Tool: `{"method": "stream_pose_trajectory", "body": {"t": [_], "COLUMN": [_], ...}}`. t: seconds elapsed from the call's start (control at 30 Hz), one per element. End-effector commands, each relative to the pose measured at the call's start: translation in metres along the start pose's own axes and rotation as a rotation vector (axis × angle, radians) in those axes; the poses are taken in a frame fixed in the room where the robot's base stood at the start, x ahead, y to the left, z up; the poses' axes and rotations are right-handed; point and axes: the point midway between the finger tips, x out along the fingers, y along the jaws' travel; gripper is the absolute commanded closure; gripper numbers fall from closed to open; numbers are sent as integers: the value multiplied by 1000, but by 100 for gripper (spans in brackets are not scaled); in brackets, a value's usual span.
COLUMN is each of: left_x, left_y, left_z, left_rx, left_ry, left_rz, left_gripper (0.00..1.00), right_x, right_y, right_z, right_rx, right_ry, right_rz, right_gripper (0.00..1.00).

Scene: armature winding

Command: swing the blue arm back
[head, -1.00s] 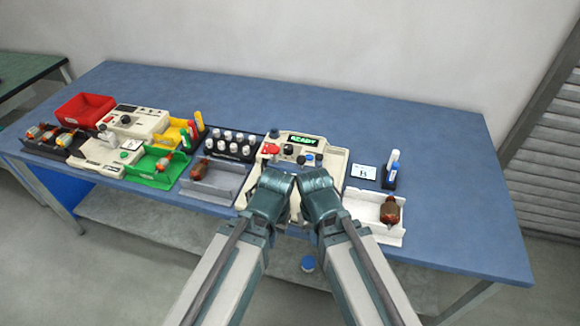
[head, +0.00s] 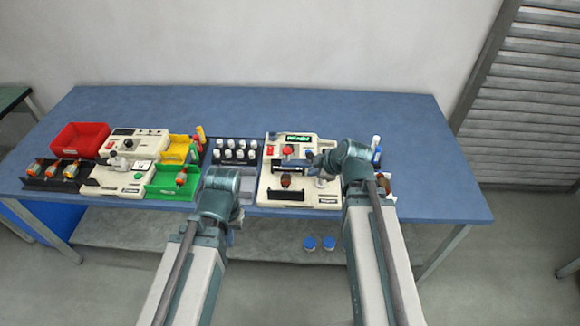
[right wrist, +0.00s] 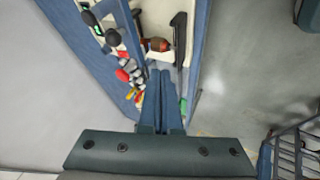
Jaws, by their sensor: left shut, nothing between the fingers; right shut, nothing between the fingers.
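The cream winding machine (head: 331,190) stands at the table's middle front, with a lit green display. A dark bar (head: 291,162) with blue on it lies across it, above a brown armature (head: 286,182). In the right wrist view a long blue bar (right wrist: 131,30) runs beside the armature (right wrist: 157,44); I take it for the blue arm. My right gripper (head: 318,163) is shut and empty over the machine's right side; its closed fingers (right wrist: 160,75) point at the armature. My left gripper (head: 222,183) is shut and empty, left of the machine; its fingertips are mostly hidden.
A rack of white-capped bottles (head: 236,151) stands left of the machine. Red (head: 80,139), yellow and green (head: 160,190) bins are further left. A marker stand is partly behind my right wrist. The table's back and right are clear.

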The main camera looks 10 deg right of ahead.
Motion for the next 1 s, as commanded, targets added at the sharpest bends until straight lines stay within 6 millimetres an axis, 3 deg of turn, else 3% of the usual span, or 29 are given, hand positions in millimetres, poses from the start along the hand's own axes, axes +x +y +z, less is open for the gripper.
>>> {"method": "stream_pose_trajectory", "body": {"t": [0.57,0.77,1.0], "left_x": [4,21,53], "left_y": [0,2,5], "left_z": [0,-1,-3], "left_rx": [0,-1,-2], "left_ry": [0,0,0], "left_rz": [0,0,0], "left_gripper": [100,100,100], "right_x": [5,25,64], "right_y": [2,2,1], "right_z": [2,2,3], "right_rx": [-11,-11,-10], "right_ry": [3,3,4], "right_rz": [7,7,6], "right_gripper": [100,100,100]}}
